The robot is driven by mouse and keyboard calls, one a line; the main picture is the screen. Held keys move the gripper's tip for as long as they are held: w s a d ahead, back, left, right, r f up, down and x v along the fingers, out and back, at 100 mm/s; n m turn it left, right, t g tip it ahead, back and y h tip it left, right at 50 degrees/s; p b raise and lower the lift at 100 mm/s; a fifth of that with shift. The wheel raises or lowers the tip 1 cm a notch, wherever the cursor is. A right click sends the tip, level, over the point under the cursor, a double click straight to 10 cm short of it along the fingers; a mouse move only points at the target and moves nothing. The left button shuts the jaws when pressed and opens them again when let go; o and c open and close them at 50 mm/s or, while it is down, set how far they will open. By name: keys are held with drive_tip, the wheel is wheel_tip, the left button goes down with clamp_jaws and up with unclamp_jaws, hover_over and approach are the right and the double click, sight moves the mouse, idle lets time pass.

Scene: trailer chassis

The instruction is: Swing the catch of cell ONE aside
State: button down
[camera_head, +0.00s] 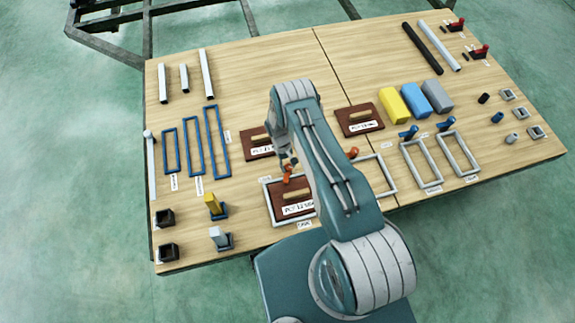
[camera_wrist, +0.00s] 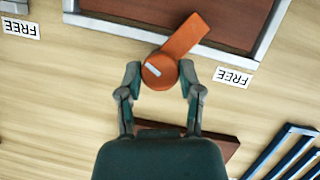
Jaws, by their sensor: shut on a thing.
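An orange catch (camera_wrist: 162,70) shows in the wrist view, a round pivot end with a flat tongue. My gripper (camera_wrist: 160,78) is shut on its round end, one finger on each side. The tongue points up and right, across the rim of a grey frame (camera_wrist: 110,28) and over the brown panel (camera_wrist: 240,20) inside it. In the head view the catch (camera_head: 288,170) is at the frame's far edge, beside my gripper (camera_head: 287,160). The frame (camera_head: 268,205) holds a brown panel (camera_head: 285,190) with a pale handle. The cell's name label is too small to read surely.
Label plates reading FREE (camera_wrist: 233,77) lie beside the frame. A second grey frame (camera_head: 389,172) with an orange catch (camera_head: 353,152) is to the right. Brown panels (camera_head: 343,120) lie behind. Blue frames (camera_head: 193,147) are at left. My arm hides part of the middle table.

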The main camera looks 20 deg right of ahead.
drive_tip(key=m+y, duration=0.1)
drive_tip(key=m, duration=0.2)
drive_tip(key=m+y, duration=0.1)
drive_tip(key=m, duration=0.2)
drive_tip(key=shift+s+d+f, duration=0.1)
drive_tip(key=shift+s, duration=0.05)
drive_tip(key=shift+s+m+t+y, duration=0.1)
drive_tip(key=shift+m+t+y, duration=0.35)
drive_tip(key=shift+m, duration=1.1)
drive_tip(key=shift+m+t+y, duration=0.1)
drive_tip(key=shift+m+y, duration=0.65)
drive_tip(key=shift+m, duration=0.8)
drive_tip(key=shift+c, duration=1.3)
unclamp_jaws()
drive_tip(key=shift+w+d+r, duration=0.1)
drive_tip(key=shift+w+r, duration=0.2)
drive_tip(key=shift+r, duration=0.15)
drive_tip(key=v, duration=1.1)
